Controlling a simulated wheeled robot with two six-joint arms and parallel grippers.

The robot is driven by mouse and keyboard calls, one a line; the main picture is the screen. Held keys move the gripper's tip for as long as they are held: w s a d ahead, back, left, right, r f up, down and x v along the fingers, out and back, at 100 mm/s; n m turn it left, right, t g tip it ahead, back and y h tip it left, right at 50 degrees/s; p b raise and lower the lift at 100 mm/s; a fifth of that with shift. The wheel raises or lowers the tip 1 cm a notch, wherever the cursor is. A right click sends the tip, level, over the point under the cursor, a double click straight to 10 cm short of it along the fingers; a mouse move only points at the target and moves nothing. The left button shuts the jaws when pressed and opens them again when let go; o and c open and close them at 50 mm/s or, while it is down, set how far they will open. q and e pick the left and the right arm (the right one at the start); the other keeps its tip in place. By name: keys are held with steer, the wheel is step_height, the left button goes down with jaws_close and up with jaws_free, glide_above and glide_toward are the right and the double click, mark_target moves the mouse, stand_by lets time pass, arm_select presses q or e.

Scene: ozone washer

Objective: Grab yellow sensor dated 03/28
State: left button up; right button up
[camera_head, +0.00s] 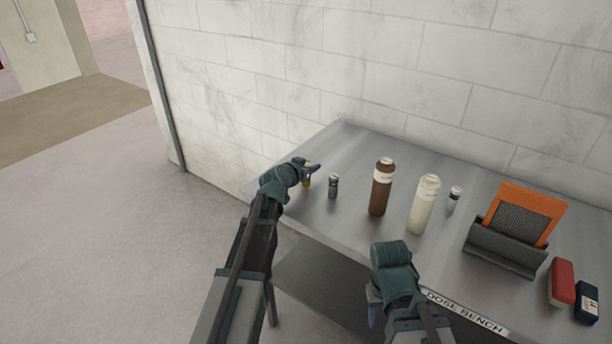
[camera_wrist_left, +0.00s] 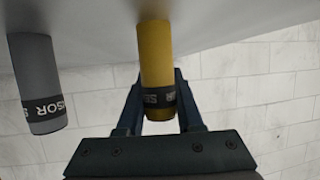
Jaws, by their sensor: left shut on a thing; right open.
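The yellow sensor (camera_head: 306,182) is at the left end of the bench, mostly hidden behind my left gripper (camera_head: 308,171) in the head view. In the left wrist view the yellow sensor (camera_wrist_left: 155,55) is between the two fingers of my left gripper (camera_wrist_left: 159,102), which is shut on it. Its dark band shows part of the word SENSOR; no date can be read. The picture does not clearly show whether it touches the bench. My right gripper (camera_head: 374,303) is open at the bench's front edge, away from the sensor and partly hidden by its own wrist.
A grey sensor (camera_head: 333,187), also in the left wrist view (camera_wrist_left: 38,80), stands close beside. Brown (camera_head: 381,190) and cream (camera_head: 423,205) bottles, a small grey-white cylinder (camera_head: 453,200), an orange panel in a dark holder (camera_head: 505,248), and red (camera_head: 562,282) and navy (camera_head: 587,303) items stand rightward.

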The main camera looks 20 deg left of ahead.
arm_select(q)
jaws_close()
steer(key=shift+r+p, duration=0.8)
steer(key=shift+p, duration=0.05)
steer(key=shift+s+d+r+p, duration=0.1)
steer(key=shift+s+r+p, duration=0.05)
steer(key=shift+r+p, duration=0.5)
steer(key=shift+s+r+p, duration=0.15)
steer(key=shift+r+p, duration=0.4)
steer(key=shift+r, duration=0.05)
steer(key=s+d, duration=0.3)
steer(key=s, duration=0.4)
steer(key=s+d, duration=0.3)
steer(key=s, duration=0.4)
steer(key=shift+d+r+p, duration=0.15)
steer(key=shift+r+p, duration=0.3)
